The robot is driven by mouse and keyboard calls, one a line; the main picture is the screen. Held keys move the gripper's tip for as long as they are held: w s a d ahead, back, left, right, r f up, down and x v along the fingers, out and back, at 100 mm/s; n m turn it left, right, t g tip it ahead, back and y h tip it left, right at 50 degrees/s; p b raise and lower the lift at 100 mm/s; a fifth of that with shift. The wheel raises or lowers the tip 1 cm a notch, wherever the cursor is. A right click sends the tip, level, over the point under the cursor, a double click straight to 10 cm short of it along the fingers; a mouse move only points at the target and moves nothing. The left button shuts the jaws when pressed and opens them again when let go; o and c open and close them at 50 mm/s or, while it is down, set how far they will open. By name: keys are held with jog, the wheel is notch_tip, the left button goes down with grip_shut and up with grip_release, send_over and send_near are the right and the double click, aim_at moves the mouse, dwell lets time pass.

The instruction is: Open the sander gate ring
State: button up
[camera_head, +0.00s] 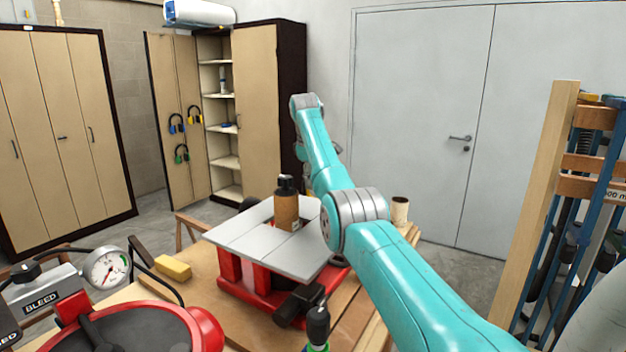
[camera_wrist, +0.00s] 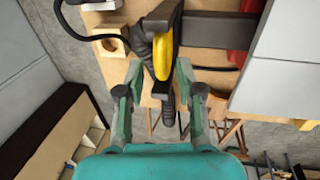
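I cannot pick out the sander gate ring with certainty in either view. In the wrist view my gripper (camera_wrist: 158,78) is open, with its two teal fingers spread apart and nothing held. A yellow curved piece (camera_wrist: 163,48) lies beyond the fingertips, against a dark part with a black hose (camera_wrist: 78,30). I cannot tell whether the fingers are level with these parts. In the head view my arm rises past the red machine with a grey top (camera_head: 255,245), and my gripper is not clearly visible there.
A brown bottle (camera_head: 286,207) stands on the grey top. A yellow block (camera_head: 173,267), a gauge (camera_head: 106,268), a box marked BLEED (camera_head: 42,292) and a red round rim (camera_head: 208,328) are at front left. Clamps and timber (camera_head: 535,205) stand at right.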

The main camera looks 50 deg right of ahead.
grip_shut()
jog(key=shift+r, duration=0.1)
jog(key=shift+r, duration=3.1)
jog(key=shift+o, duration=1.1)
grip_release()
jog(key=shift+f, duration=0.15)
